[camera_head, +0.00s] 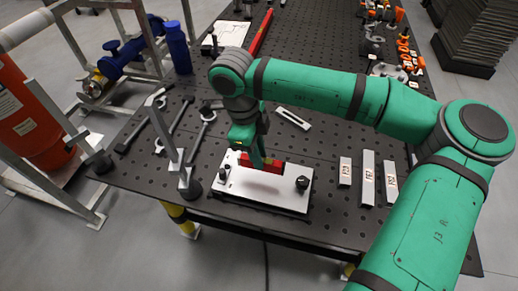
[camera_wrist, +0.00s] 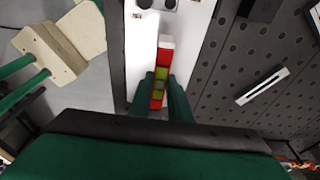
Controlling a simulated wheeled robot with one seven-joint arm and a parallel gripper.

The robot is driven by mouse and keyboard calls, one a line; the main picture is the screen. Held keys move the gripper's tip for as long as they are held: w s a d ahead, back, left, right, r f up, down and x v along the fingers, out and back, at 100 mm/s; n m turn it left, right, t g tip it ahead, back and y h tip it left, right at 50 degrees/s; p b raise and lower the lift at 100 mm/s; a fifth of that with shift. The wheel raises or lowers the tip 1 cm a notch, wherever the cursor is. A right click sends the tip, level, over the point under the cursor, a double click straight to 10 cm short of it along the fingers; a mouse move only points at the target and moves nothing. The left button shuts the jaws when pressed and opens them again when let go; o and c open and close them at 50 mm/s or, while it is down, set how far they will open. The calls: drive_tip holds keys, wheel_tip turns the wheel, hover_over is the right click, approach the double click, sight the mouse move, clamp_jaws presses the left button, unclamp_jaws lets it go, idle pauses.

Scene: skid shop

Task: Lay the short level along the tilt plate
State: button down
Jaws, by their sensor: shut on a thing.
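The short level (camera_head: 272,166) is red with a white end; its yellow-green vials show in the wrist view (camera_wrist: 162,73). My gripper (camera_head: 254,163) is shut on it, with one finger on each side in the wrist view (camera_wrist: 162,92). The tilt plate (camera_head: 240,187) is a white plate on a dark base near the table's front edge, with dark knobs. It also fills the middle of the wrist view (camera_wrist: 190,45). The level is over the plate, lying lengthwise along it in the head view. I cannot tell whether it touches the plate.
Three labelled metal blocks (camera_head: 367,178) stand right of the plate. A slotted bar (camera_head: 293,118) lies behind it. Wrenches (camera_head: 200,135) and an upright metal bracket (camera_head: 168,135) are at left. A long red level (camera_head: 261,34) lies farther back on the perforated table (camera_head: 310,220).

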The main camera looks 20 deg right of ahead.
drive_tip(key=shift+f, duration=0.6)
drive_tip(key=shift+f, duration=1.8)
idle(1.1)
drive_tip(key=c, duration=1.3)
unclamp_jaws()
drive_tip(key=shift+c, duration=0.2)
drive_tip(key=shift+r, duration=0.15)
drive_tip(key=shift+w+a+r, duration=0.1)
drive_tip(key=shift+a+r, duration=0.05)
drive_tip(key=shift+r, duration=0.55)
drive_tip(key=shift+w+a+r, duration=0.1)
drive_tip(key=shift+r, duration=0.55)
drive_tip(key=shift+s+r, duration=0.1)
drive_tip(key=shift+r, duration=1.9)
